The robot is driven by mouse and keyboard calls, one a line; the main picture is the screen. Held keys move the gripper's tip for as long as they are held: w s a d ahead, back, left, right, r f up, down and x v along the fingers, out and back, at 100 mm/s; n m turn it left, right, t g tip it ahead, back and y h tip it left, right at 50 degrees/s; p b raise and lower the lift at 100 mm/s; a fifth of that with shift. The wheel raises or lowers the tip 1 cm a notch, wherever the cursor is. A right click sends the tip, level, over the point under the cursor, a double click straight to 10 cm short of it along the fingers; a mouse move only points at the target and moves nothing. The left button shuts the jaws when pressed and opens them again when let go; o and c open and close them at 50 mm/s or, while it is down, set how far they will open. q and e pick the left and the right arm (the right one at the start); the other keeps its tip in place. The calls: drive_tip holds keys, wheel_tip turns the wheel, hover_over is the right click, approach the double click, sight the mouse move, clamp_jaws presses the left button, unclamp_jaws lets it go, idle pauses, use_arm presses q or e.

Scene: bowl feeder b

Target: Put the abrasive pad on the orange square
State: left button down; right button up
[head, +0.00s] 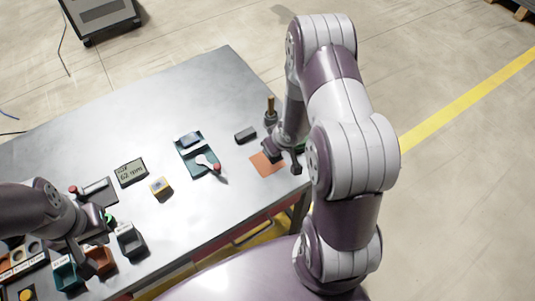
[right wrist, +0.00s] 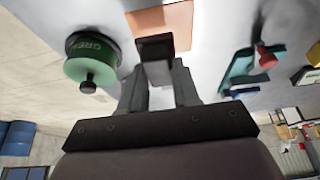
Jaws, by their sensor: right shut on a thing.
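The orange square (head: 264,166) lies flat near the right end of the metal table, partly hidden by my right gripper (head: 286,163). In the right wrist view the right gripper (right wrist: 160,75) is shut on a small dark brown block, which looks like the abrasive pad (right wrist: 154,46). The pad overlaps the near edge of the orange square (right wrist: 172,18) in that view; I cannot tell whether it touches the surface. My left gripper (head: 76,250) is low at the left among small bins, its fingers too small to judge.
A green grease tin (right wrist: 90,60) stands close beside the right gripper. A yellow block (head: 160,187), a display (head: 130,171) and several bins sit further left. The table's middle front is clear.

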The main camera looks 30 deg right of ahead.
drive_tip(key=shift+w+a+f, duration=0.25)
drive_tip(key=shift+w+f, duration=0.25)
drive_tip(key=shift+w, duration=0.05)
drive_tip(key=shift+w+a+f, duration=0.25)
drive_tip(key=shift+w+f, duration=0.25)
drive_tip(key=shift+w, duration=0.05)
drive_tip(key=f, duration=0.2)
drive_tip(key=shift+s+f, duration=0.25)
drive_tip(key=shift+f, duration=0.3)
use_arm(q)
drive_tip(key=shift+w, duration=0.25)
use_arm(e)
drive_tip(key=shift+f, duration=0.1)
use_arm(q)
drive_tip(key=shift+f, duration=0.15)
use_arm(e)
drive_tip(key=shift+w, duration=0.1)
drive_tip(key=o, duration=1)
use_arm(q)
drive_tip(key=shift+s, duration=0.1)
